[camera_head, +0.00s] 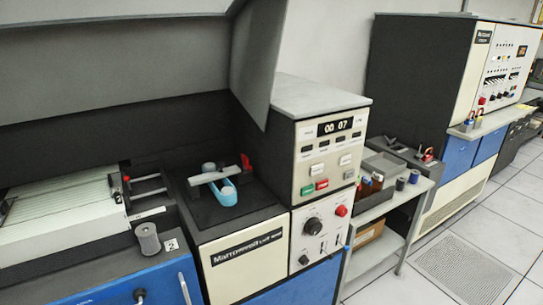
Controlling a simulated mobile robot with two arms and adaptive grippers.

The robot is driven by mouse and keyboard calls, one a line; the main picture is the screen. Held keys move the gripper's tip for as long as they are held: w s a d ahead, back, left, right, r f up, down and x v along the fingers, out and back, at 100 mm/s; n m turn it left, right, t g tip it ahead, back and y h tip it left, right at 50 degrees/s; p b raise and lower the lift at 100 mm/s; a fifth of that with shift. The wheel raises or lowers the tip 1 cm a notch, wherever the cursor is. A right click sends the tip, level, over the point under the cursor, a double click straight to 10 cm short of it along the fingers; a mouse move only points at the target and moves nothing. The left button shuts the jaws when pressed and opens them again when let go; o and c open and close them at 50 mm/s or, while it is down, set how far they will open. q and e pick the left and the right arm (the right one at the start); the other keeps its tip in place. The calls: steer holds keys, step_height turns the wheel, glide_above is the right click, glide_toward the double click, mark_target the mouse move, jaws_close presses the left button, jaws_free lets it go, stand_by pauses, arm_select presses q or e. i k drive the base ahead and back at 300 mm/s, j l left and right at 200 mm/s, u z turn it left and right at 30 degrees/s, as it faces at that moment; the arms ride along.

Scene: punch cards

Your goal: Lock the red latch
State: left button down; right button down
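A small red piece (246,163), which looks like the red latch, stands upright at the back right of the dark well in the middle machine. It is just beyond the right end of a grey bar (215,175). The bar lies across a light blue looped part (224,193). The red piece is too small to tell whether it is locked. Another small red piece (127,178) sits on the rods beside the card stack on the left. Neither of my grippers is in view.
A white card stack (70,215) fills the left tray, with a grey spool (147,238) near its front. A control panel (330,157) rises right of the well. A side table (372,210) holds small cylinders. Tiled floor (385,285) is clear at right.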

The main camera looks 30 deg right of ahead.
mark_target(246, 165)
steer(key=z, duration=0.85)
steer(key=l+z, duration=0.3)
steer(key=z, duration=0.15)
steer(key=l+z, duration=0.4)
steer(key=k+j, duration=0.05)
